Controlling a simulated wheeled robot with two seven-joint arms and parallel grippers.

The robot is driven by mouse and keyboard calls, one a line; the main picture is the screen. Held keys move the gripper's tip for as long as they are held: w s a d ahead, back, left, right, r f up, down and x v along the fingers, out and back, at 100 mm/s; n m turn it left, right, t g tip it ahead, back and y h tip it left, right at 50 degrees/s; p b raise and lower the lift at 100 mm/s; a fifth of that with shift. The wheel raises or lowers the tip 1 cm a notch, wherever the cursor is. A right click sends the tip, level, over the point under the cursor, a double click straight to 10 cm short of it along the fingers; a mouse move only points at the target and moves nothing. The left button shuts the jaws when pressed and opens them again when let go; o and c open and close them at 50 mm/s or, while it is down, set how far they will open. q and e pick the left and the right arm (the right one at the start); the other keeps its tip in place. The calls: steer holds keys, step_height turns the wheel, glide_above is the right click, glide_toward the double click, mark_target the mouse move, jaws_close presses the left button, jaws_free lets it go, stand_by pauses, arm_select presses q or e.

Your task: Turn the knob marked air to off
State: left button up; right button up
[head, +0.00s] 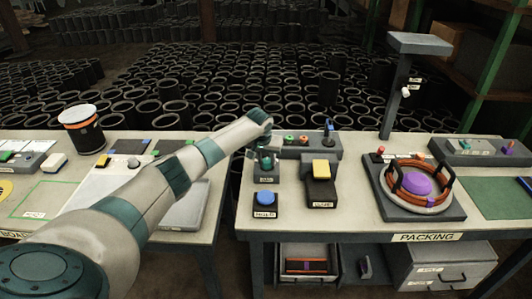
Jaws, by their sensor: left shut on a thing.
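My left gripper (266,159) points down at a small dark box (265,180) near the left end of the packing table. It is shut on the knob on top of that box, and the gripper hides most of the knob. The small white label on the box's front is too small to read surely. I cannot tell which way the knob points. My right gripper is not in view.
A blue button box (265,203) stands in front, and a yellow button box (321,178) to the right. A round fixture with a purple dome (415,183) and a post (397,95) stand farther right. A gap separates the two tables.

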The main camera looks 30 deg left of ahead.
arm_select(q)
steer(key=shift+d+r+n+y+p, duration=0.15)
steer(key=shift+r+n+y+p, duration=0.15)
steer(key=shift+n+p, duration=0.6)
steer(key=shift+f+n+g, duration=0.1)
steer(key=shift+n+g, duration=0.2)
steer(key=shift+n, duration=0.3)
steer(key=shift+w+f+n+y+p, duration=0.1)
steer(key=shift+n+y+p, duration=0.3)
steer(key=shift+n+p, duration=0.3)
steer(key=shift+n+g+y, duration=0.5)
steer(key=shift+n, duration=0.9)
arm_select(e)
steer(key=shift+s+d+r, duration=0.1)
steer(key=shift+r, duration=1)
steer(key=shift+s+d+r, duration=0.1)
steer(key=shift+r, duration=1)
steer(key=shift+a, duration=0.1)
arm_select(q)
steer(key=o, duration=1)
steer(key=shift+o, duration=0.2)
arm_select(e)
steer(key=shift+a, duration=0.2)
